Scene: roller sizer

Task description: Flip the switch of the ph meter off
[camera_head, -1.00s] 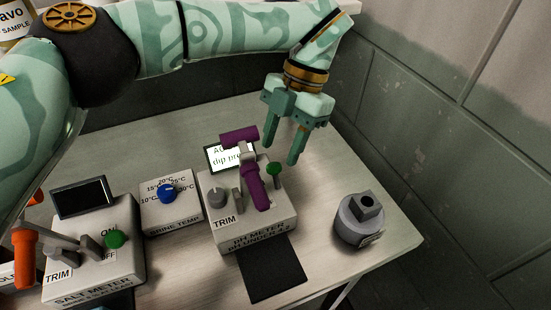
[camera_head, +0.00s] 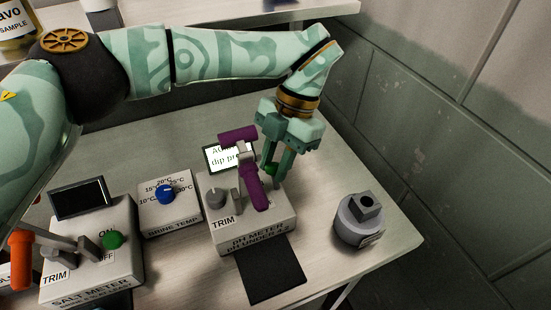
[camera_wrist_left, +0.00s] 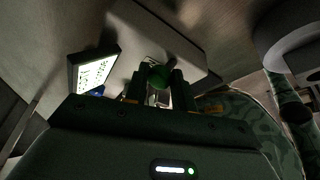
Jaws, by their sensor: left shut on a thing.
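The pH meter (camera_head: 245,234) is a pale box on the table with a lit screen (camera_head: 214,157), a grey trim knob and a purple probe (camera_head: 250,178) in a holder. Its green-tipped switch (camera_head: 269,170) stands at the right of its top, partly hidden by my fingers. My left gripper (camera_head: 277,176) reaches down from above and is shut on the switch. In the left wrist view the green switch tip (camera_wrist_left: 158,76) sits between the fingers (camera_wrist_left: 157,92). The lit screen also shows there (camera_wrist_left: 93,72). My right gripper is not in view.
The salt meter (camera_head: 93,262), with its own green switch (camera_head: 113,239), and the brine temp box (camera_head: 170,212) with a blue knob stand to the left. A grey round object (camera_head: 359,222) stands to the right. A dark mat (camera_head: 272,272) lies in front.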

